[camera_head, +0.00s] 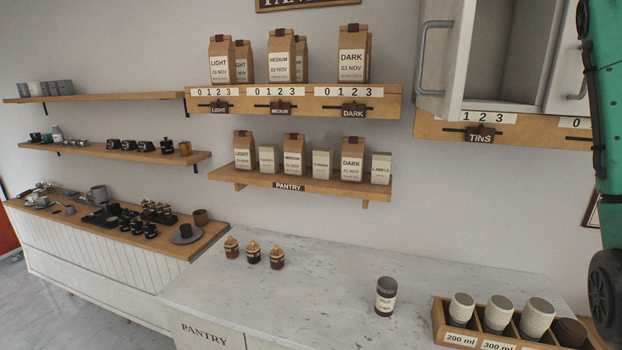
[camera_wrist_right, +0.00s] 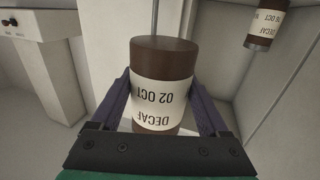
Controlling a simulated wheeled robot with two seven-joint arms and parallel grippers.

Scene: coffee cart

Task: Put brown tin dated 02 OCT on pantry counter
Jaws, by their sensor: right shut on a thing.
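The brown tin (camera_wrist_right: 160,62), with a cream label reading DECAF 02 OCT, is between the fingers of my right gripper (camera_wrist_right: 162,92) in the right wrist view. The gripper is shut on it, one finger on each side. The label looks upside down in that view. The marble pantry counter (camera_head: 290,290) runs across the lower part of the head view. A dark tin with a pale label (camera_head: 386,297) stands on it, right of centre. In the head view only my right arm shows, at the right edge; its gripper is hidden. My left gripper is in neither view.
A second brown DECAF tin (camera_wrist_right: 262,25) is at the upper right of the wrist view. An open wall cabinet (camera_head: 515,50) is above the TINS rail (camera_head: 430,128). Three small jars (camera_head: 253,250) and a wooden cup crate (camera_head: 440,318) stand on the counter. Its middle is clear.

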